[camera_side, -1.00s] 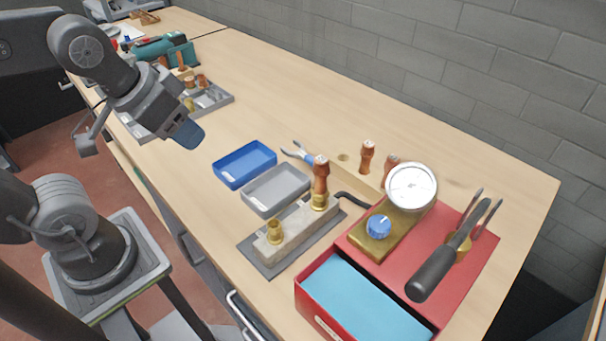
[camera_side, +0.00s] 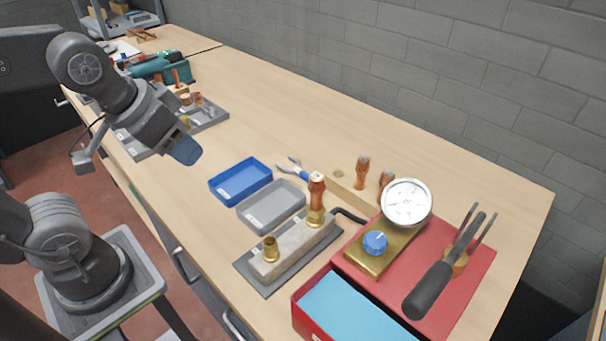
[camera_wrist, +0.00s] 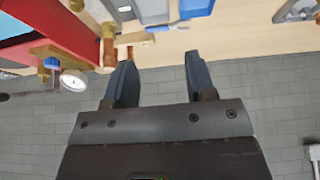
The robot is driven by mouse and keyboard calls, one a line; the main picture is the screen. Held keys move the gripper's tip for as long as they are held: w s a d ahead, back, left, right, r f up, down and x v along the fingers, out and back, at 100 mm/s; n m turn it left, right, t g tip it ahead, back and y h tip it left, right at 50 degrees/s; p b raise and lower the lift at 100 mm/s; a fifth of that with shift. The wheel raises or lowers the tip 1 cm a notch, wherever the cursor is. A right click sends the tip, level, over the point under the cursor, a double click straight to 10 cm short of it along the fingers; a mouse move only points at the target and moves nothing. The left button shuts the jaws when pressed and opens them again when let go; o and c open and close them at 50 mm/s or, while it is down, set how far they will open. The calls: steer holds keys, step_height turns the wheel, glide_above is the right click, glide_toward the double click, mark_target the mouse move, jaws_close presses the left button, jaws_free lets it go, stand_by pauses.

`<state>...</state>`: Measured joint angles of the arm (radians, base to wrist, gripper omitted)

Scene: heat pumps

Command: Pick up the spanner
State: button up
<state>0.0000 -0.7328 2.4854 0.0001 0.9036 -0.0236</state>
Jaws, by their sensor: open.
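No spanner can be made out for certain. A small tool with blue handles and grey open jaws (camera_side: 296,168) lies on the bench behind the blue tray; whether it is the spanner or pliers I cannot tell. A blue piece (camera_wrist: 158,29) near the bench edge in the wrist view may be its handle. My gripper (camera_side: 185,150) is above the bench, to the left of the blue tray and apart from everything. In the wrist view my gripper (camera_wrist: 158,58) has its two dark fingers spread with nothing held between them.
A blue tray (camera_side: 213,191) and a grey tray (camera_side: 243,212) sit mid-bench. Nearby stand a block with brass fittings (camera_side: 285,248), a pressure gauge (camera_side: 407,203), a red case (camera_side: 465,283) and a black-handled tool (camera_side: 430,288).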

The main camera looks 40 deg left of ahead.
steer(key=w+r+n+g, duration=0.2)
steer(key=w+n, duration=0.4)
steer(key=w, duration=0.3)
steer(key=n+g, duration=0.4)
steer(key=n, duration=0.7)
glide_above(303, 171)
step_height(303, 171, down, 10)
steer(key=f, duration=0.1)
step_height(303, 171, down, 13)
steer(key=shift+c, duration=0.3)
steer(key=shift+d+r, duration=0.1)
jaws_close()
